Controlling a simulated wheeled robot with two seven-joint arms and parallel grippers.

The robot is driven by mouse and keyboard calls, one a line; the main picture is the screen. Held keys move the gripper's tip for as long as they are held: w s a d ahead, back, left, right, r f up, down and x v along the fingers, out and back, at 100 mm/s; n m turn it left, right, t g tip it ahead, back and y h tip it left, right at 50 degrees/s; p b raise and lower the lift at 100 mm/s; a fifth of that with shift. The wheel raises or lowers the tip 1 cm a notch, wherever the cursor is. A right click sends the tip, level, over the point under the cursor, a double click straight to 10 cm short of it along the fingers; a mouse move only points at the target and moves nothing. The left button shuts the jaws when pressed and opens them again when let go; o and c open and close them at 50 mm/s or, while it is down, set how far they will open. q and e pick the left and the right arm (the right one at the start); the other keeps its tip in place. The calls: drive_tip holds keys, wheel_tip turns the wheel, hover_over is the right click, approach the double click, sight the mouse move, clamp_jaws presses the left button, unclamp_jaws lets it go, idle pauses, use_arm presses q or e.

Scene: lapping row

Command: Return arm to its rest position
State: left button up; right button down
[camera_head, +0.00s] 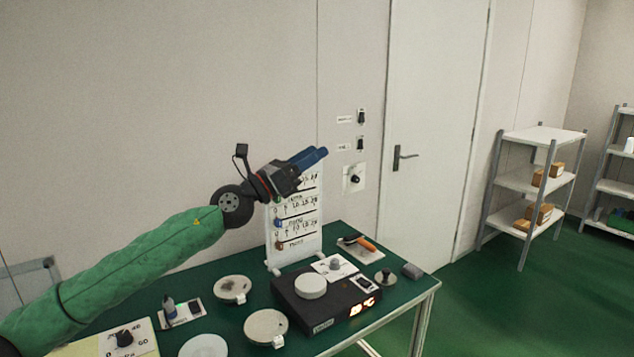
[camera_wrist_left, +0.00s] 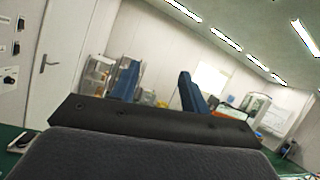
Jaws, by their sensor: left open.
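My left arm (camera_head: 140,262), in a green sleeve, reaches in from the lower left of the head view. Its left gripper (camera_head: 316,156) is raised above the table, in front of the upper part of a white board (camera_head: 308,240), and points right. In the left wrist view the two blue fingers (camera_wrist_left: 158,88) stand apart with nothing between them. Behind them the far room shows, tilted. My right gripper is in neither view.
The green table (camera_head: 240,295) holds a black box (camera_head: 330,312) with a lit display, several round discs, a knob panel (camera_head: 125,340) and an orange-handled tool (camera_head: 358,241). A door (camera_head: 430,130) and wall switches are behind. Shelves (camera_head: 535,185) stand right, beyond open green floor.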

use_arm(q)
drive_tip(key=a+r+n+t+y, duration=0.2)
drive_tip(key=a+n+t+y, duration=0.35)
drive_tip(key=n, duration=0.65)
drive_tip(key=a+r+n+t+y, duration=0.3)
drive_tip(key=n+t+y, duration=0.45)
drive_tip(key=n, duration=0.45)
drive_tip(key=s+a+f+n+g+y, duration=0.1)
drive_tip(key=a+f+n+g+y, duration=0.3)
drive_tip(key=f+n, duration=0.45)
drive_tip(key=s+a+f+n+g+y, duration=0.1)
drive_tip(key=s+f+n+g+y, duration=0.15)
drive_tip(key=f+n+y, duration=0.65)
drive_tip(key=s+f+g+h, duration=0.25)
drive_tip(key=s+f, duration=0.35)
drive_tip(key=f, duration=0.4)
drive_tip(key=s+f+g+h, duration=0.25)
drive_tip(key=s+f, duration=0.25)
drive_tip(key=f, duration=0.4)
drive_tip(key=s+f+g+h, duration=0.2)
drive_tip(key=s+f+g, duration=0.3)
drive_tip(key=f, duration=0.5)
drive_tip(key=s+f+n+g, duration=0.1)
drive_tip(key=s+f+g, duration=0.1)
drive_tip(key=s+f, duration=0.8)
drive_tip(key=s+d+f+n+g, duration=0.1)
drive_tip(key=s+f+g, duration=0.2)
drive_tip(key=s+f, duration=0.8)
drive_tip(key=s, duration=0.6)
drive_tip(key=shift+s, duration=0.25)
